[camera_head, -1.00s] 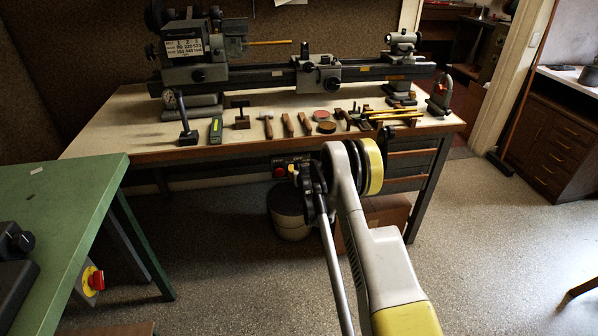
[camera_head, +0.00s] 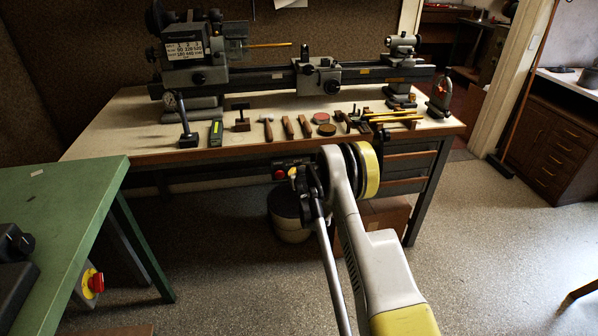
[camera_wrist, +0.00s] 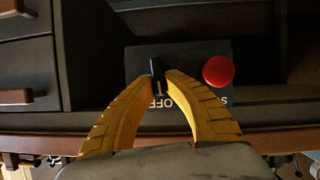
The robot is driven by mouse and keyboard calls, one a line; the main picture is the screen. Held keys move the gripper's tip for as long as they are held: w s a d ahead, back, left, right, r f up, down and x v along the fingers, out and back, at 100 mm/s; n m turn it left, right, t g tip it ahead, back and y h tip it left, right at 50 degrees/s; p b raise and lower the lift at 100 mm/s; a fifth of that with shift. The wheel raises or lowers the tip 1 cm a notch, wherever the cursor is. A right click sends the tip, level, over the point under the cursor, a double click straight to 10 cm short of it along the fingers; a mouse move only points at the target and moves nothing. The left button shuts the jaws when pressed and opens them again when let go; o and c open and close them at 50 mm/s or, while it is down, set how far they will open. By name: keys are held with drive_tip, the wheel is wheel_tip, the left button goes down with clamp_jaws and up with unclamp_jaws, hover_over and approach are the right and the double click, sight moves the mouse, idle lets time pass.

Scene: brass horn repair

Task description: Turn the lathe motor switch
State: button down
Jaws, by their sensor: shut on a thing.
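The lathe motor switch is a small black knob (camera_wrist: 157,69) on a dark switch box (camera_wrist: 190,58) with white lettering, part of which reads "OFF". A red button (camera_wrist: 218,71) sits to the right of the knob. My gripper (camera_wrist: 162,77) has yellow ribbed fingers, shut on the knob from both sides near its end. The knob's white mark points down between the fingertips. In the head view the switch box (camera_head: 290,163) is under the bench's front edge, with its red button (camera_head: 279,174) showing; my arm partly hides it.
The workbench (camera_head: 110,135) carries the lathe (camera_head: 270,75) and several hand tools along its front. Drawers (camera_head: 408,165) are under its right end. A green table (camera_head: 70,200) stands at the left front. Open floor (camera_head: 480,240) lies to the right.

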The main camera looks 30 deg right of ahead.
drive_tip(key=n+h, duration=0.1)
drive_tip(key=n, duration=0.1)
drive_tip(key=n+h, duration=0.2)
drive_tip(key=shift+w+a+f, duration=0.1)
drive_tip(key=shift+a+f, duration=0.05)
drive_tip(key=shift+a, duration=0.25)
idle(0.4)
drive_tip(key=c, duration=1.5)
unclamp_jaws()
drive_tip(key=shift+o, duration=0.2)
drive_tip(key=v, duration=1.2)
drive_tip(key=shift+w, duration=0.1)
